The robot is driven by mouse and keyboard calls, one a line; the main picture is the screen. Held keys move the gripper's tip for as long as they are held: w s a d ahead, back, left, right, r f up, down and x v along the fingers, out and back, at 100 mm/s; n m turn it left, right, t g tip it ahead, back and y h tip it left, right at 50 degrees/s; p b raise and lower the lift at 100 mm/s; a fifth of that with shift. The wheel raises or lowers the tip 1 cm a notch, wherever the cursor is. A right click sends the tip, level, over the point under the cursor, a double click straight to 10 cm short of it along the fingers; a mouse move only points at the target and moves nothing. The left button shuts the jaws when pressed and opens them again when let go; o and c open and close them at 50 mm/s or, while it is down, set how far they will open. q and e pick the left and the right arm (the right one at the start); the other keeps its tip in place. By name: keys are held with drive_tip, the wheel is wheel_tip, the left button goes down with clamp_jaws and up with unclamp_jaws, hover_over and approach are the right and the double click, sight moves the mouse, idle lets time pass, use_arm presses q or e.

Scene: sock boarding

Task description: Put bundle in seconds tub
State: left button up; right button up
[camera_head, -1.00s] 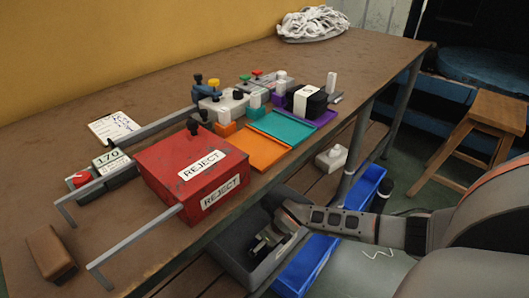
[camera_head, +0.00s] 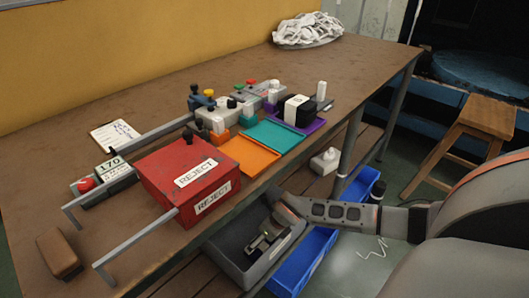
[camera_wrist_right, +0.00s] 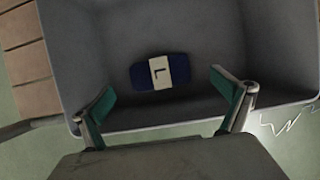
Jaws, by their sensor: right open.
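A navy bundle with a white band marked L (camera_wrist_right: 158,71) lies on the floor of a grey tub (camera_wrist_right: 85,62), near its middle, in the right wrist view. My right gripper (camera_wrist_right: 161,88) is open above the tub, its green-padded fingers spread in front of the bundle and apart from it. In the head view the right gripper (camera_head: 262,240) reaches down into the grey tub (camera_head: 225,262) below the bench. The bundle cannot be made out there. I cannot read a seconds label on the tub. My left gripper is not in view.
A blue tub (camera_head: 305,268) stands right of the grey one. On the bench (camera_head: 120,235) are a red REJECT box (camera_head: 165,165), orange (camera_head: 248,157), teal (camera_head: 276,136) and purple trays, and a black banded bundle (camera_head: 291,108). A wooden stool (camera_head: 480,120) stands at right.

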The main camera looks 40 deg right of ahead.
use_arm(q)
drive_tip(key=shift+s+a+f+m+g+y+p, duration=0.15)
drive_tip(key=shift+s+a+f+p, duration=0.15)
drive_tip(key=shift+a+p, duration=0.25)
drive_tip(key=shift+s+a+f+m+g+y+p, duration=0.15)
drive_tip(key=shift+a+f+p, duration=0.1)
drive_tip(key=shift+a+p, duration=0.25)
use_arm(e)
drive_tip(key=v, duration=0.6)
drive_tip(key=shift+s+r, duration=0.25)
drive_tip(key=shift+a, duration=0.1)
